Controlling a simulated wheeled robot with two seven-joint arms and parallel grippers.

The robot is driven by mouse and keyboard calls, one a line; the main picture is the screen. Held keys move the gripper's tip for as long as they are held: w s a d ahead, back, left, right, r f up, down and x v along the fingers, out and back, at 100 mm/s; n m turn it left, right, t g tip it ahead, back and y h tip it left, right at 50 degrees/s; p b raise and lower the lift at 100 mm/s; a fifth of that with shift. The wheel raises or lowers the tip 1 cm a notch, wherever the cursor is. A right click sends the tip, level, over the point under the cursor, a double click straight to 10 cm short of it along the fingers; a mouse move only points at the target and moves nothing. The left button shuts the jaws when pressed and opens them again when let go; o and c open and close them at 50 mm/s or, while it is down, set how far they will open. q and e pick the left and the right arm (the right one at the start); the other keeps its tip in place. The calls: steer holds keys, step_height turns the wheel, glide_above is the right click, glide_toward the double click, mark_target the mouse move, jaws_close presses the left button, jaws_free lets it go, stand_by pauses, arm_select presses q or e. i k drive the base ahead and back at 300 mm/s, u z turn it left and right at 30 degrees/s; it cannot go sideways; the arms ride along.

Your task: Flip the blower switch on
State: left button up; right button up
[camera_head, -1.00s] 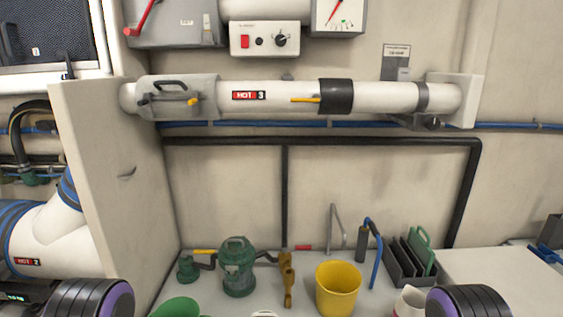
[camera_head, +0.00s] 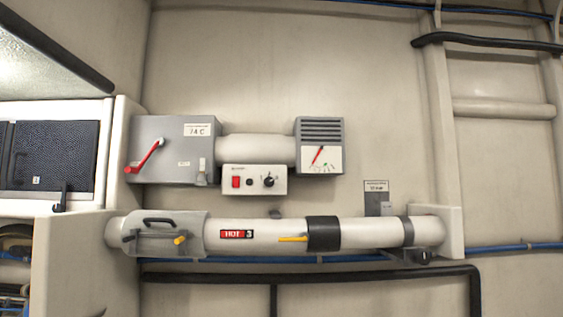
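A small white control panel (camera_head: 254,180) is on the wall, below a white duct. It carries a red rocker switch (camera_head: 236,182) on its left, a small black round part (camera_head: 250,182) in the middle and a black knob (camera_head: 268,180) on its right. I cannot read the panel's label or tell the red switch's position. A grey box with a red lever (camera_head: 145,158) is up and left of the panel. A gauge (camera_head: 321,159) with a red needle is up and right of it. Neither of my grippers shows in this view.
A white pipe (camera_head: 275,235) marked HOT 3 runs across the wall just below the panel, with a yellow handle (camera_head: 292,239) and a black band. A vented dark panel (camera_head: 54,155) is at the left. The wall above is bare.

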mark_target(236, 179)
steer(key=u, duration=0.3)
steer(key=k, duration=0.8)
steer(key=u, duration=0.6)
steer(key=k, duration=0.55)
steer(key=z, duration=0.45)
steer(key=i, duration=0.6)
steer(key=z, duration=0.9)
steer(key=i, duration=1.1)
steer(key=u, duration=0.35)
